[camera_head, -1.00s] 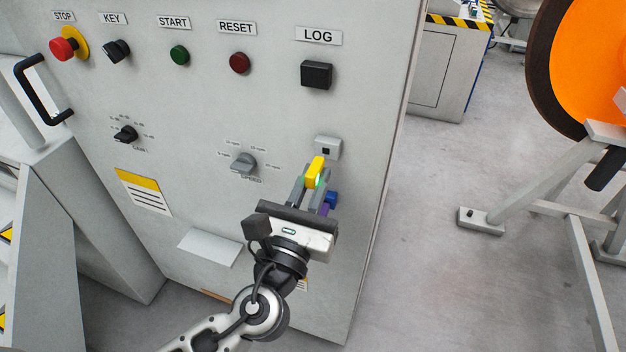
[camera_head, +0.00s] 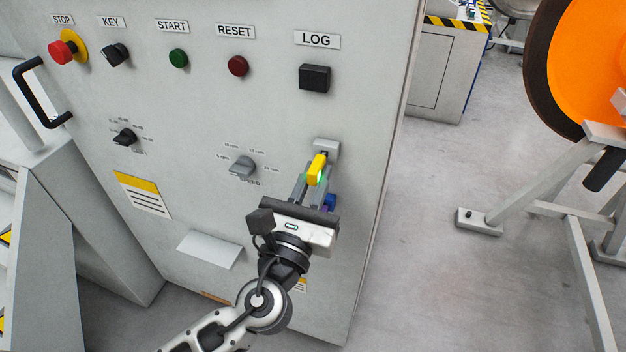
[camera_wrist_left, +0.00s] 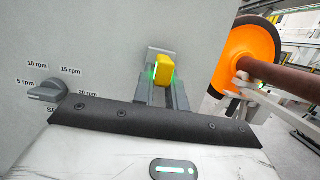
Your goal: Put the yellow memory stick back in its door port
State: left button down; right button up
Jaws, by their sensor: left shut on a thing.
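My left gripper (camera_head: 313,181) is shut on the yellow memory stick (camera_head: 317,166), which points up toward the door port. The stick also shows between the fingers in the left wrist view (camera_wrist_left: 164,67). The door port (camera_head: 326,149) is a small grey block on the cabinet door below the LOG button. The stick's front end overlaps the port's lower part in the head view; whether it touches or enters the opening I cannot tell. In the left wrist view the grey port (camera_wrist_left: 155,56) is partly hidden behind the stick. My right gripper is not in view.
A blue thing (camera_head: 331,202) sits on the door just right of my gripper. The grey speed knob (camera_head: 242,167) is to the left. Open floor lies right of the cabinet, before an orange wheel (camera_head: 590,60) on a stand.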

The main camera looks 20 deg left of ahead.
pick_arm(q)
jog(key=shift+w, duration=0.7)
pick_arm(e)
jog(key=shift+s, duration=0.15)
pick_arm(q)
jog(key=c, duration=1.3)
grip_release()
jog(key=shift+c, duration=0.2)
